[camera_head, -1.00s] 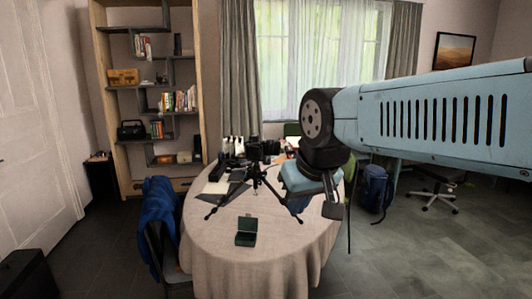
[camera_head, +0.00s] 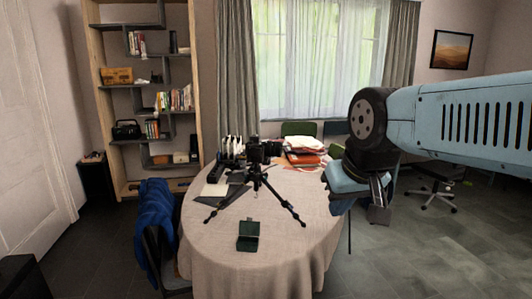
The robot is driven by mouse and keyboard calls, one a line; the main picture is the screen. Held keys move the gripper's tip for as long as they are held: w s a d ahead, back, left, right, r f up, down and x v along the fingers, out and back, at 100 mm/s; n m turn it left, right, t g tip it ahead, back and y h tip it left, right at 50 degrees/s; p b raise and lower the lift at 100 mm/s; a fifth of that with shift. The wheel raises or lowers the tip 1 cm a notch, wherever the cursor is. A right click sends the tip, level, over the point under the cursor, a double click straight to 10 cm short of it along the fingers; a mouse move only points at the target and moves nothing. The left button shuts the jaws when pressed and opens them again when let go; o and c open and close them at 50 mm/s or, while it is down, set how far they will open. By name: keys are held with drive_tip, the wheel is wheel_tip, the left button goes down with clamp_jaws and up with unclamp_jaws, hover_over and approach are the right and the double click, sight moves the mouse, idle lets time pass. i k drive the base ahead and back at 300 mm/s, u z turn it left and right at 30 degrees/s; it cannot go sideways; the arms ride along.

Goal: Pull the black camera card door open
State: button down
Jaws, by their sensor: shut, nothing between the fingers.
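A black camera (camera_head: 256,154) stands on a black tripod (camera_head: 257,186) on the round table. Its lens points to the right. The card door is too small and dark to make out. My gripper (camera_head: 380,214) is shut and empty. In the picture it is to the right of the camera and lower, by the table's right edge, apart from the camera and tripod.
The round table (camera_head: 215,246) has a pale cloth. A small green open box (camera_head: 248,235) lies at its front. Papers and red folders (camera_head: 304,158) lie at the back. A chair with a blue jacket (camera_head: 158,218) stands at left.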

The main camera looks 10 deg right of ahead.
sight(257, 152)
drive_tip(key=z, duration=0.05)
drive_tip(key=i, duration=1)
drive_tip(key=u, duration=0.05)
